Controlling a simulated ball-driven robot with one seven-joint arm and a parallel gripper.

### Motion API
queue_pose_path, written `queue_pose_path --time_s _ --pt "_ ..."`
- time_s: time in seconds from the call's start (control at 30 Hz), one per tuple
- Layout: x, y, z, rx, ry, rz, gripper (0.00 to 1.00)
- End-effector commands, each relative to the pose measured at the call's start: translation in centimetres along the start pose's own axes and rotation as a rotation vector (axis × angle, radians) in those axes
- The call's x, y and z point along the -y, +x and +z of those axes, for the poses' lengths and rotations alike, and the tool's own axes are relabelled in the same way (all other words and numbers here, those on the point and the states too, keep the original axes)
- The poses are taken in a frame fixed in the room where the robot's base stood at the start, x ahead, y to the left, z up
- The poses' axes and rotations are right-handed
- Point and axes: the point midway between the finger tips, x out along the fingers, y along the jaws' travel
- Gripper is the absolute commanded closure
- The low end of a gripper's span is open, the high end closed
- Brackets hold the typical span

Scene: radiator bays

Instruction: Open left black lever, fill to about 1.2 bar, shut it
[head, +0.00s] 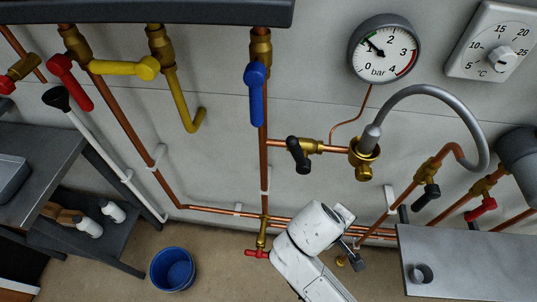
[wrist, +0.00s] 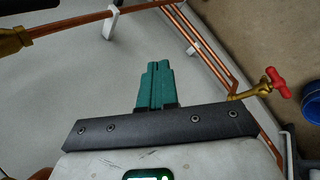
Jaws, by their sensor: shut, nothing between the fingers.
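The left black lever (head: 299,156) sits on a brass valve on a short horizontal copper pipe. Its handle points down, across the pipe. The round pressure gauge (head: 384,48) in bar has its needle between 1 and 2, a little past 1. A grey flexible hose (head: 440,92) arches from the brass fitting right of this valve. A second black lever (head: 426,196) is on a slanted pipe to the right. My gripper's teal fingers (wrist: 156,67) are shut and empty in the wrist view, apart from any lever. In the head view my arm is below the left lever.
A yellow lever (head: 125,68), a blue lever (head: 257,95) and red levers hang on nearby pipes. A red-handled tap (wrist: 275,80) is right of my fingers. A blue bucket (head: 172,269) stands on the floor. A grey shelf (head: 470,262) juts out at lower right.

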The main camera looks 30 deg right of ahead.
Motion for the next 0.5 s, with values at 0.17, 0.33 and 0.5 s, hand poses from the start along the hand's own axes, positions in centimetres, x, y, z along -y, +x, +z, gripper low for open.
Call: queue_pose_path --time_s 0.17,0.33,0.5 --pt "0.0 -1.7 -3.7 0.007 -0.094 0.206 1.00" --pt "0.8 -6.6 -8.5 0.009 -0.200 0.515 1.00" --pt "3.6 -14.5 -12.4 -0.005 -0.265 0.851 1.00"
